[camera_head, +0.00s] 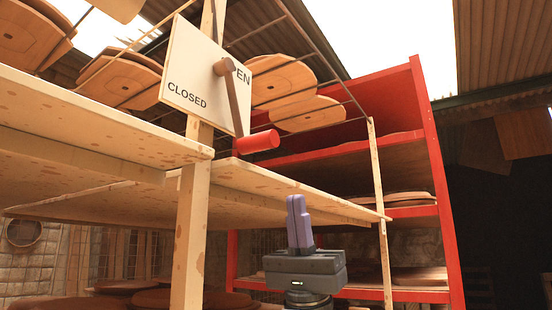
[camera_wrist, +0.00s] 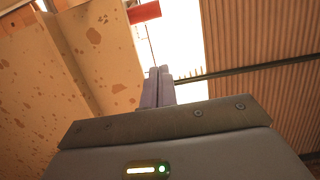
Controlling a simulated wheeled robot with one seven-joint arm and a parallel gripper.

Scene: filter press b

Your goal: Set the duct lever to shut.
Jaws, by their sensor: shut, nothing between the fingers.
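The duct lever (camera_head: 231,97) is a brown bar with a red cylindrical handle (camera_head: 258,141) at its lower end. It is mounted on a white plate (camera_head: 190,70) marked CLOSED at lower left and OPEN at upper right. The lever hangs down and slightly right from its pivot, covering part of the word OPEN. My gripper (camera_head: 295,200) is below and right of the handle, apart from it, pointing up with its fingers shut and empty. In the wrist view the red handle (camera_wrist: 144,12) shows at the top edge, beyond my fingertips (camera_wrist: 158,72).
A spotted wooden shelf (camera_head: 290,188) runs behind and left of my gripper, with a wooden post (camera_head: 190,235) carrying the plate. A red rack (camera_head: 437,180) with round wooden boards stands behind. Thin wire bars cross near the plate. Open space lies right of my gripper.

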